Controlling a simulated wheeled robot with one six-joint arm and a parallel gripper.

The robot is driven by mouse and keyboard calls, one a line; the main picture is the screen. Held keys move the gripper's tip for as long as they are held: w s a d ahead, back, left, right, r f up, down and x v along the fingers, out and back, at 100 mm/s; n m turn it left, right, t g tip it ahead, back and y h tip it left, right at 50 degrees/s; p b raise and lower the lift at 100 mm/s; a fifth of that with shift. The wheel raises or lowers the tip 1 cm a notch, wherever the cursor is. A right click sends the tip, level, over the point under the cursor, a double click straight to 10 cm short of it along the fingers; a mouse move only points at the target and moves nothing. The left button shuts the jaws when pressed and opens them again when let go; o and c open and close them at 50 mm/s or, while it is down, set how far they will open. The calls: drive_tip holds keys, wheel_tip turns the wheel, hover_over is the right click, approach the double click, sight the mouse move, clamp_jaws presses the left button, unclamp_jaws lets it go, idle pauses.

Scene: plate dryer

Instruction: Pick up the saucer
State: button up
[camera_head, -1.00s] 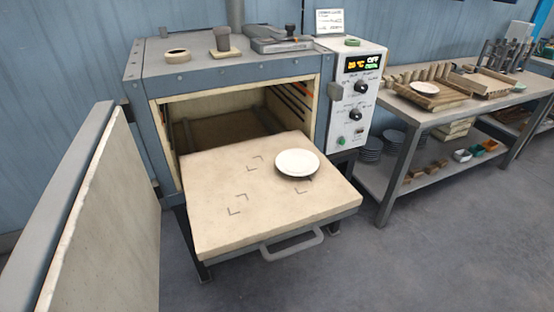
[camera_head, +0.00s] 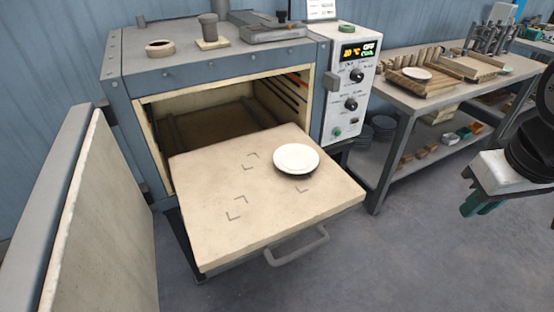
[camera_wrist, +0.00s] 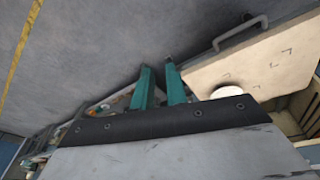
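The saucer (camera_head: 297,157) is white and round. It lies flat on the pulled-out shelf (camera_head: 215,235) of the dryer, towards the shelf's right side. In the wrist view the saucer (camera_wrist: 228,91) shows as a white shape, partly hidden behind my gripper's body. My gripper (camera_head: 474,203) has teal fingers and is at the right edge of the head view, well to the right of the shelf and apart from the saucer. In the wrist view the two fingers of my gripper (camera_wrist: 158,68) stand apart with nothing between them.
The open dryer door (camera_head: 105,225) stands at the left. The shelf's handle (camera_head: 297,247) sticks out in front. The control box (camera_head: 350,85) rises right of the opening. A workbench (camera_head: 410,98) with wooden racks and another plate (camera_head: 417,73) is at the back right. The floor in front is clear.

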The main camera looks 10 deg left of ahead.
drive_tip(key=w+a+f+n+t, duration=0.2)
drive_tip(key=w+f+n, duration=0.15)
drive_tip(key=w, duration=0.35)
drive_tip(key=w+a+f+n+t, duration=0.1)
drive_tip(key=w+f+n, duration=0.25)
drive_tip(key=w, duration=0.35)
drive_tip(key=n+t+y, duration=0.6)
drive_tip(key=n+y, duration=0.1)
drive_tip(key=n, duration=1)
approach(314, 168)
drive_tip(key=x, duration=0.2)
drive_tip(key=shift+w+d+f, duration=0.1)
drive_tip(key=shift+w+f, duration=0.1)
drive_tip(key=shift+w, duration=0.1)
drive_tip(key=shift+w+a+f, duration=0.2)
drive_tip(key=shift+a, duration=0.05)
drive_tip(key=x, duration=0.7)
drive_tip(key=shift+a+r, duration=0.1)
clamp_jaws()
drive_tip(key=shift+r, duration=0.1)
